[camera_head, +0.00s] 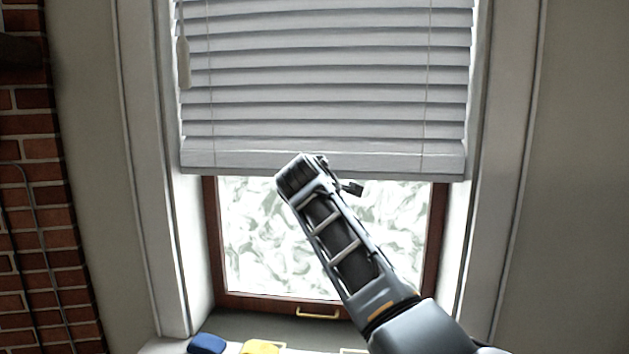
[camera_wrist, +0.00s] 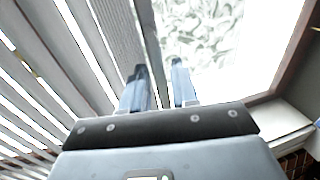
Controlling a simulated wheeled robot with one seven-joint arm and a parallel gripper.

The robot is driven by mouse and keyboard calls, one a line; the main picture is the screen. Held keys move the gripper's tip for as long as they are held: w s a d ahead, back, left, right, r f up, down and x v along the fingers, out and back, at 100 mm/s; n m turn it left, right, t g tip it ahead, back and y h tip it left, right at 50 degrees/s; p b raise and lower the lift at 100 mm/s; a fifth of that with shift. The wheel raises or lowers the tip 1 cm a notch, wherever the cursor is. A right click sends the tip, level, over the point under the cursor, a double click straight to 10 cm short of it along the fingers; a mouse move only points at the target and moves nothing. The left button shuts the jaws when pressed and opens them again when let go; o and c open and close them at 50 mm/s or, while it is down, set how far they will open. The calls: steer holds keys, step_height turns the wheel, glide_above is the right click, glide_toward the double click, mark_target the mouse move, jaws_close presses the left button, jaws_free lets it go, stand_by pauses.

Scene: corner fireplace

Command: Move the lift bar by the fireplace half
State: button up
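The lift bar (camera_head: 230,166) is the pale grey bottom rail of the window blind. It hangs level across the upper part of the window in the head view, with glass showing below it. My gripper (camera_head: 351,187) is at its lower edge, right of the middle, largely hidden by my wrist. In the wrist view, my gripper (camera_wrist: 158,68) has its two fingers apart, and the lift bar (camera_wrist: 148,38) runs between them. A gap shows between the bar and the right finger. Contact with the left finger cannot be told.
The blind's slats (camera_head: 320,80) fill the window above. A cord tassel (camera_head: 183,62) hangs at the left. The brown window frame (camera_head: 212,240) has a brass handle (camera_head: 318,313) at the bottom. Blue (camera_head: 207,344) and yellow (camera_head: 260,347) items lie below; brick (camera_head: 30,230) is at the left.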

steer(key=v, duration=0.4)
steer(key=shift+s+r+b, duration=0.1)
steer(key=shift+s+b, duration=0.2)
steer(key=shift+s, duration=0.1)
